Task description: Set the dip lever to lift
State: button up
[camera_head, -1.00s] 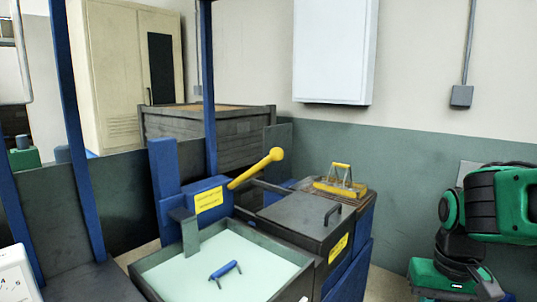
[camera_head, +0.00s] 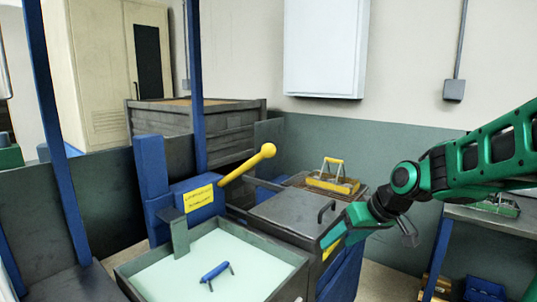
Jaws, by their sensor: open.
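The yellow lever (camera_head: 245,166) with a round ball knob slants up to the right from a blue housing with a yellow label (camera_head: 198,197). The label's text is too small to read surely. My green arm comes in from the right edge. My gripper (camera_head: 330,238) is at its end, pointing down-left, over the right side of the dark lidded box. It is open and empty, to the right of and lower in the picture than the lever knob, and apart from it. The fingertips are small and hard to make out.
A tray of pale liquid (camera_head: 225,262) with a blue-handled piece (camera_head: 215,271) is in front. A dark lid (camera_head: 290,215) with a handle lies right of the lever. A yellow-handled carrier (camera_head: 332,180) stands behind it. A blue post (camera_head: 196,90) rises behind the lever.

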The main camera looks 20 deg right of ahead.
jog(key=w+a+r+n+t+y, duration=0.3)
jog(key=w+a+r+t+y, duration=0.15)
jog(key=w+r, duration=0.65)
jog(key=t+y, duration=0.3)
jog(key=t, duration=0.1)
send_near(268, 151)
jog(key=w+d, duration=0.1)
jog(key=w, duration=0.1)
jog(key=shift+n, duration=0.3)
jog(key=x, duration=1)
jog(key=shift+w+f, duration=0.15)
jog(key=shift+f, duration=0.1)
grip_shut()
jog(key=shift+a, duration=0.1)
jog(key=shift+f, duration=0.15)
